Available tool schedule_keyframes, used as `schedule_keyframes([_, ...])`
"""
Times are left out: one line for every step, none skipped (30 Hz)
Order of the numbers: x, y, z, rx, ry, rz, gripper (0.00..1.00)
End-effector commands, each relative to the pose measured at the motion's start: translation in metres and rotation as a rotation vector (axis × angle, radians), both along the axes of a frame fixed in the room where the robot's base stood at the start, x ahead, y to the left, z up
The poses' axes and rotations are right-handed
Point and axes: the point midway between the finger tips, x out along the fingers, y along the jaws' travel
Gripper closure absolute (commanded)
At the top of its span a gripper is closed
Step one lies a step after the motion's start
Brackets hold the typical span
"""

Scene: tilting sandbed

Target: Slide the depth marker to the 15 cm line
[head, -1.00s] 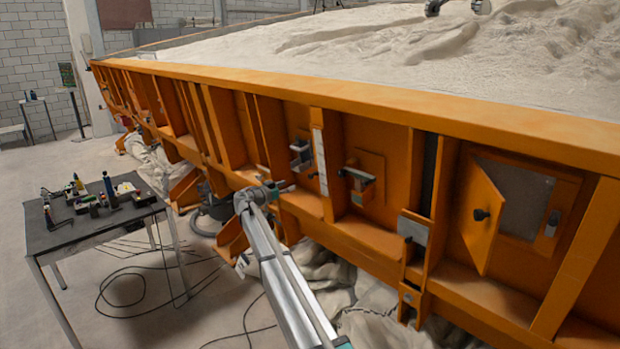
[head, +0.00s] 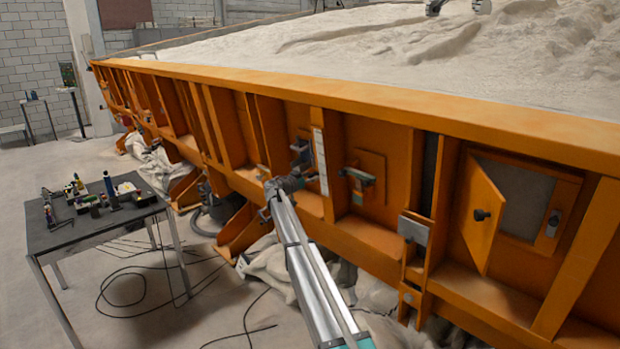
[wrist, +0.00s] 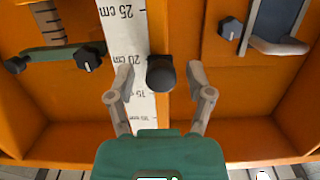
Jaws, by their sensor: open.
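The depth marker appears as a short black knob (wrist: 161,73) at the right edge of a white scale strip (wrist: 117,48) in the wrist view. It stands out from the orange wall at about the level between the 20 cm and 15 labels; the line behind it is hidden. My gripper (wrist: 161,80) is open, one finger on each side of the knob, with gaps to both. In the head view the white scale (head: 320,162) is on the orange side wall. I cannot make out the knob there.
In the wrist view, a green-handled fixture (wrist: 55,55) is at left and a lever (wrist: 278,46) with a black knob (wrist: 230,28) at right. Orange ribs divide the wall. In the head view, an open hatch door (head: 482,218) sticks out at right and a tool table (head: 100,228) stands at left.

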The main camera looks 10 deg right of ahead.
Motion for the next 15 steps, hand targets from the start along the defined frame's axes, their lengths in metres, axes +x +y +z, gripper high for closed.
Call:
schedule_keyframes([0.0014, -0.0014, 0.0000, 0.000, 0.000, 0.000, 0.33])
schedule_keyframes([0.0017, -0.0020, 0.0000, 0.000, 0.000, 0.000, 0.33])
schedule_keyframes([0.0020, -0.0025, 0.0000, 0.000, 0.000, 0.000, 0.33])
schedule_keyframes([0.0020, -0.0028, 0.0000, 0.000, 0.000, 0.000, 0.33])
schedule_keyframes([0.0021, -0.0028, 0.0000, 0.000, 0.000, 0.000, 0.33])
schedule_keyframes([0.0020, -0.0030, 0.0000, 0.000, 0.000, 0.000, 0.33])
schedule_keyframes([0.0019, -0.0029, 0.0000, 0.000, 0.000, 0.000, 0.33])
schedule_keyframes([0.0019, -0.0029, 0.0000, 0.000, 0.000, 0.000, 0.33])
schedule_keyframes([0.0019, -0.0031, 0.0000, 0.000, 0.000, 0.000, 0.33])
schedule_keyframes([0.0019, -0.0031, 0.0000, 0.000, 0.000, 0.000, 0.33])
schedule_keyframes([0.0019, -0.0031, 0.0000, 0.000, 0.000, 0.000, 0.33])
schedule_keyframes([0.0018, -0.0031, 0.0000, 0.000, 0.000, 0.000, 0.38])
schedule_keyframes([0.0018, -0.0031, 0.0000, 0.000, 0.000, 0.000, 0.44])
schedule_keyframes([0.0017, -0.0032, 0.0000, 0.000, 0.000, 0.000, 0.49])
schedule_keyframes([0.0018, -0.0033, 0.0000, 0.000, 0.000, -0.001, 0.57])
